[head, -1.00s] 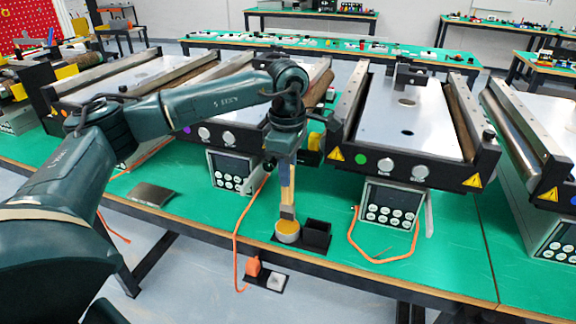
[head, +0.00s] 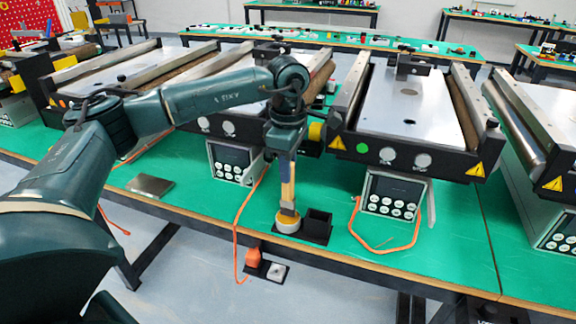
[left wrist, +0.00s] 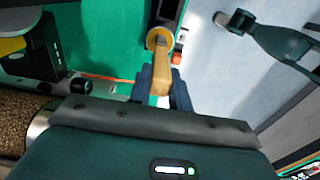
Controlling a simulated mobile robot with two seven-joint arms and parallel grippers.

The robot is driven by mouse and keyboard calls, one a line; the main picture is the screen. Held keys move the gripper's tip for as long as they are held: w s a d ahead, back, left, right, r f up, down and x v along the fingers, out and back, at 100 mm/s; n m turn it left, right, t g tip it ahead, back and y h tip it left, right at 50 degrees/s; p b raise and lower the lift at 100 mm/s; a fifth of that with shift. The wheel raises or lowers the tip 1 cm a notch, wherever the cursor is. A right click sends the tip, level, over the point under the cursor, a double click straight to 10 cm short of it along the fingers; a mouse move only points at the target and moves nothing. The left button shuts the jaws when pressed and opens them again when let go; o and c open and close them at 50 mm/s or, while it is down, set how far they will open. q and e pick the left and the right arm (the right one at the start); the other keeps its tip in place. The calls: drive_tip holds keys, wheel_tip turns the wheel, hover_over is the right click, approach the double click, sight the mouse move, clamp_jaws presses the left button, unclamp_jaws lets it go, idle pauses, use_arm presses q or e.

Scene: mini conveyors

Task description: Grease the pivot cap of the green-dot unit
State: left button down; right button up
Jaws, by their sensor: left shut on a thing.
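The green-dot unit is the conveyor (head: 420,100) right of centre in the head view, with the green dot (head: 363,147) on its dark front rail. I cannot make out for certain which part is its pivot cap. My left gripper (head: 287,158) is shut on a wooden-handled brush (head: 288,190), held upright with its head down. The brush's lower end is at a small round pot (head: 287,226) with a yellowish top. The brush also shows in the left wrist view (left wrist: 162,76), in front of the pot (left wrist: 160,36).
A black square holder (head: 318,224) stands beside the pot near the table's front edge. A keypad box (head: 392,194) with an orange cable (head: 372,247) sits below the green-dot unit. A flat metal plate (head: 150,186) lies on the green tabletop at left.

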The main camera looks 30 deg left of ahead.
use_arm(q)
drive_tip(key=shift+f+b, duration=0.3)
drive_tip(key=shift+f, duration=0.25)
use_arm(e)
drive_tip(key=shift+f, duration=0.4)
idle(0.7)
